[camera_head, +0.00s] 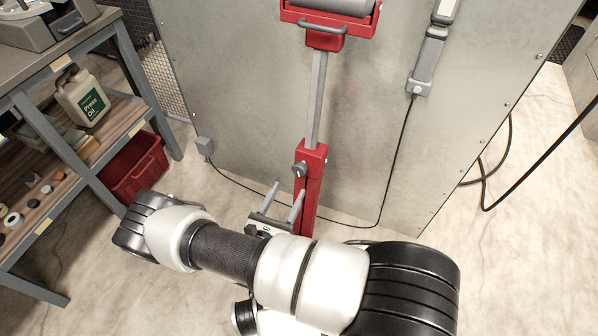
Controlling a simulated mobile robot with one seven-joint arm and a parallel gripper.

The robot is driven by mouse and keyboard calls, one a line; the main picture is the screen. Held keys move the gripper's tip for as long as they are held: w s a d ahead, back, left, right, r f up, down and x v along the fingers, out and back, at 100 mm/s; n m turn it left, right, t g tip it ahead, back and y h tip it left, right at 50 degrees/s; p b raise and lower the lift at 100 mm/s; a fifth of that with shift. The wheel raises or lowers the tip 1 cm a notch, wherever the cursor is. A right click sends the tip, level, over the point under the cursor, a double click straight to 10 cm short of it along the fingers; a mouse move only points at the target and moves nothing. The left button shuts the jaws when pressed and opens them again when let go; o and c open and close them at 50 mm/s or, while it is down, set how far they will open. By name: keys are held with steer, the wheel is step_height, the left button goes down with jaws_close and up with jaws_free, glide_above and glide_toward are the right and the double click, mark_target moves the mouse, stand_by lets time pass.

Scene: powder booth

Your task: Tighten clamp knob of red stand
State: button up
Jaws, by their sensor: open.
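The red stand (312,200) stands upright in the middle of the view, in front of a grey metal panel. A grey inner post (318,100) rises from its red sleeve to a red head at the top. The clamp knob (299,169) is a small dark grey knob on the upper left front of the sleeve. My gripper (288,188) is open and empty, its two grey fingers pointing up toward the knob. The fingertips appear just below the knob, apart from it in the picture; the depth gap is hard to judge. My arm hides the stand's foot.
A grey roller (335,5) lies on the stand's head. A shelf bench with a Press Oil can (82,97) stands at left, with a red bin (137,168) beside it. A cable (393,160) hangs from a grey device on the panel. The floor at right is largely clear.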

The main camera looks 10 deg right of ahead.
mark_target(298, 173)
steer(key=b+x, duration=0.1)
steer(key=x, duration=0.8)
steer(key=shift+w+d, duration=0.15)
steer(key=shift+w, duration=0.05)
steer(key=c, duration=1)
steer(key=shift+c, duration=0.2)
